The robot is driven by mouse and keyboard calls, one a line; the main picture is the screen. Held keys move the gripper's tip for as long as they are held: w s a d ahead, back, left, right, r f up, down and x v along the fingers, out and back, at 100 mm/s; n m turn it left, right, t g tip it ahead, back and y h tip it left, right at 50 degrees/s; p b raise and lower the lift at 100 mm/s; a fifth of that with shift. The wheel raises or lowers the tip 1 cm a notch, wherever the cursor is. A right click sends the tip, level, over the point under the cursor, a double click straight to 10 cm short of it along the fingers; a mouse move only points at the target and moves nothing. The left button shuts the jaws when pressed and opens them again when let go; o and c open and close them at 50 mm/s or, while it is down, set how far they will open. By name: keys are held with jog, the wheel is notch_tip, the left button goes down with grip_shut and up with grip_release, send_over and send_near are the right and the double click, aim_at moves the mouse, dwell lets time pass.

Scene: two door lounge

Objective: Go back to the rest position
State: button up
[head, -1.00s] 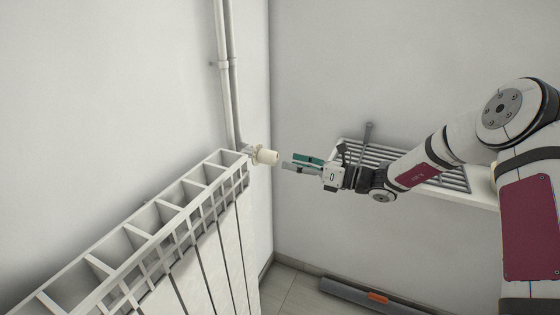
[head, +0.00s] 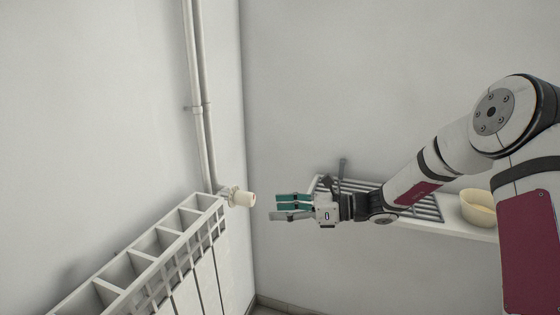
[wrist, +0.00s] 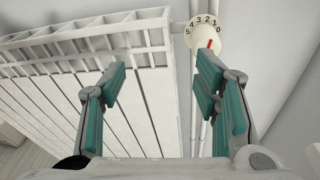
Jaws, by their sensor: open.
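My gripper (head: 292,207) is open and empty in the head view, with teal pads on its fingers. It is to the right of the cream radiator valve knob (head: 242,198), apart from it. In the wrist view my gripper (wrist: 160,85) has its fingers spread wide. The numbered knob (wrist: 206,32) lies beyond the right finger there, with a red mark on its face near the 0. My arm reaches in from the right side of the head view.
A white radiator (head: 150,262) stands at the lower left, with vertical pipes (head: 200,110) on the wall. A shelf (head: 455,226) behind my arm carries a grey rack (head: 425,207) and a cream bowl (head: 478,208). Open air separates the gripper from the knob.

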jog(key=s+d+r+n+g+h+p, duration=0.15)
jog(key=s+r+n+h, duration=0.35)
jog(key=s, duration=0.6)
jog(key=s+d+r+n+g+h+p, duration=0.1)
jog(key=s+d+r+n+g+h, duration=0.15)
jog(key=s+r+n, duration=0.55)
jog(key=s+d+r+n+t+h+p, duration=0.1)
jog(key=s+d+n+t+h, duration=0.1)
jog(key=s+d+n+h, duration=0.2)
jog(key=s+d+r+n+t+h+p, duration=0.2)
jog(key=s+d+n+h, duration=0.2)
jog(key=s+d, duration=0.5)
jog(key=s+n, duration=0.1)
jog(key=s, duration=0.6)
jog(key=shift+s+d+r+t, duration=0.25)
jog(key=shift+s+d+t, duration=0.15)
jog(key=shift+a, duration=0.1)
